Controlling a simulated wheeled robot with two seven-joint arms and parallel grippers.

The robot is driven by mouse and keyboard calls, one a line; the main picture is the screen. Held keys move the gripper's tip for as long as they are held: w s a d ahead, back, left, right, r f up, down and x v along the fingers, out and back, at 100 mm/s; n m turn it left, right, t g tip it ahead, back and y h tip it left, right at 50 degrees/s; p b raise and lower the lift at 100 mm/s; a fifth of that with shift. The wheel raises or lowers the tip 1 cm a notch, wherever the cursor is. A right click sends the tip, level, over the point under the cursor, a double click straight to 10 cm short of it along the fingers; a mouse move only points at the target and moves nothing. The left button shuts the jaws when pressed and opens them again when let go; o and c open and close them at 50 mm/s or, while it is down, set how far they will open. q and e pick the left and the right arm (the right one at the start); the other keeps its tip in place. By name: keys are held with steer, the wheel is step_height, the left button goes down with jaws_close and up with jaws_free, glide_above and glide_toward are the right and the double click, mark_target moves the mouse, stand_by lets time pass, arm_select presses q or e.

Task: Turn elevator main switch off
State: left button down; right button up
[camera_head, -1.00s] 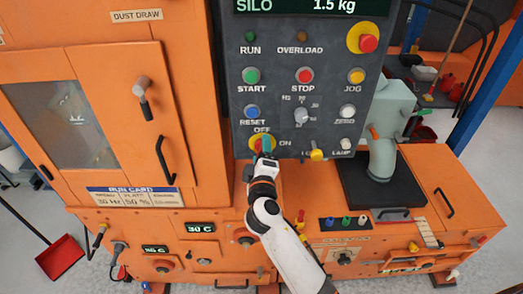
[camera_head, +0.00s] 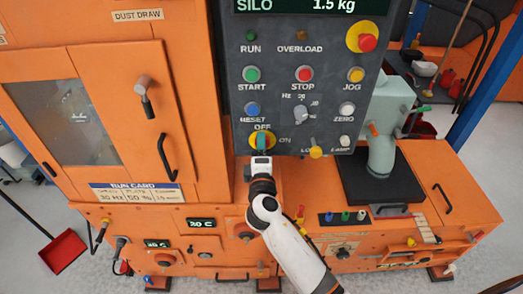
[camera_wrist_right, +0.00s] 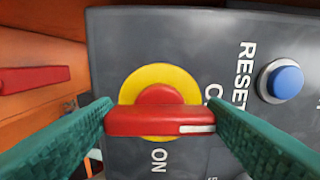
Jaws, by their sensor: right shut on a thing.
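The main switch is a red bar handle (camera_wrist_right: 160,121) on a yellow disc (camera_wrist_right: 160,72), low on the grey control panel. In the head view my right gripper covers most of the switch, and a little yellow disc (camera_head: 253,139) shows. My right gripper (camera_head: 262,143) has its green fingers at the two ends of the handle. The right wrist view shows this grip (camera_wrist_right: 161,120). The handle's white mark points toward the OFF label (camera_head: 263,127), which a finger partly hides in the wrist view. The ON label (camera_head: 284,140) is beside the handle. My left gripper is out of view.
The blue RESET button (camera_head: 252,110) is just above the switch. A yellow lever (camera_head: 315,152) and the LAMP knob (camera_head: 345,141) are to the right. The orange cabinet door (camera_head: 130,110) stands at the left.

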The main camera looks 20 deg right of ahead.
steer(key=shift+f, duration=0.1)
steer(key=o, duration=1)
steer(key=b+v, duration=0.3)
steer(key=v, duration=0.9)
steer(key=shift+b, duration=0.3)
